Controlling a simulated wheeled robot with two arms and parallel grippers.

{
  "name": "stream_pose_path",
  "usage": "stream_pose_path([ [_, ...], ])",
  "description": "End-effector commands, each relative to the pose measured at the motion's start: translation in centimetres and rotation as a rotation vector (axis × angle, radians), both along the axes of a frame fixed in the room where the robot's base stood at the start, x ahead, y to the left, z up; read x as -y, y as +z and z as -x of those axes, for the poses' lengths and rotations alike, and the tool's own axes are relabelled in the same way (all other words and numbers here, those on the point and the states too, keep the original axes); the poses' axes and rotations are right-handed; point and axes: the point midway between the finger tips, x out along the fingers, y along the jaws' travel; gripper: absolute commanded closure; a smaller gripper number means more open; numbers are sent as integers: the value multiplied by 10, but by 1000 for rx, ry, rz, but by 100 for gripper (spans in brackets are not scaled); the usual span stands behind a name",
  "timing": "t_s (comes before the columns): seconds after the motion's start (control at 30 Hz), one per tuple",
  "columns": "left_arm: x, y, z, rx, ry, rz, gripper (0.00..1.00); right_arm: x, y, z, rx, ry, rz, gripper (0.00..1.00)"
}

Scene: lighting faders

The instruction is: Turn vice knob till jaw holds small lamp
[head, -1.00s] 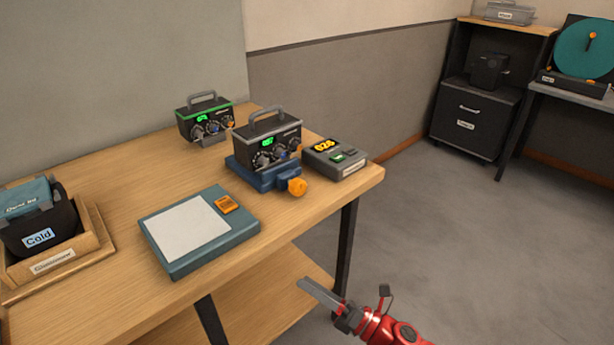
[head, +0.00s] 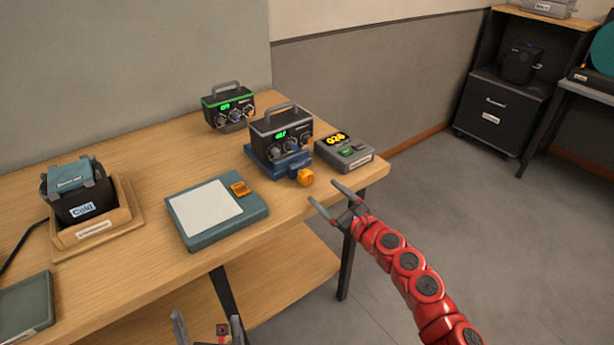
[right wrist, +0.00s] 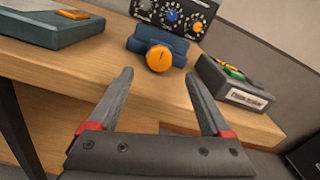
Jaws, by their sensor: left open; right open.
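The blue vice (head: 270,163) stands near the table's right end, with its orange knob (head: 305,177) facing the front edge. A small dark box with a handle, green display and dials (head: 281,132) sits on the vice; I cannot tell whether the jaw touches it. In the right wrist view the knob (right wrist: 159,58) lies ahead, between the fingers' lines and beyond their tips. My right gripper (head: 335,194) is open and empty, in front of the knob and apart from it. My left gripper (head: 207,325) is open at the bottom edge, partly cut off. I see no thing clearly identifiable as a small lamp.
A grey device with a yellow display (head: 344,155) stands right of the vice. A teal pad with a white top (head: 208,218) lies to its left. A similar green-trimmed box (head: 229,108) stands behind. A wooden tray (head: 126,214) holds a "Cold" bag (head: 77,192).

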Motion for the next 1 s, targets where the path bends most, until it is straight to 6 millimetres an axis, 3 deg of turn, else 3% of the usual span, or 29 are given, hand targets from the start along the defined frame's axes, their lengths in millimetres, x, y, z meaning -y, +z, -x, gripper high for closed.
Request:
stream_pose_path([
  [0.5,0,7,0,0,0,0,0,-41,2,-60,1,-4,-6,17],
  [1.0,0,8,0,0,0,0,0,-53,-1,-72,-2,2,-1,17],
])
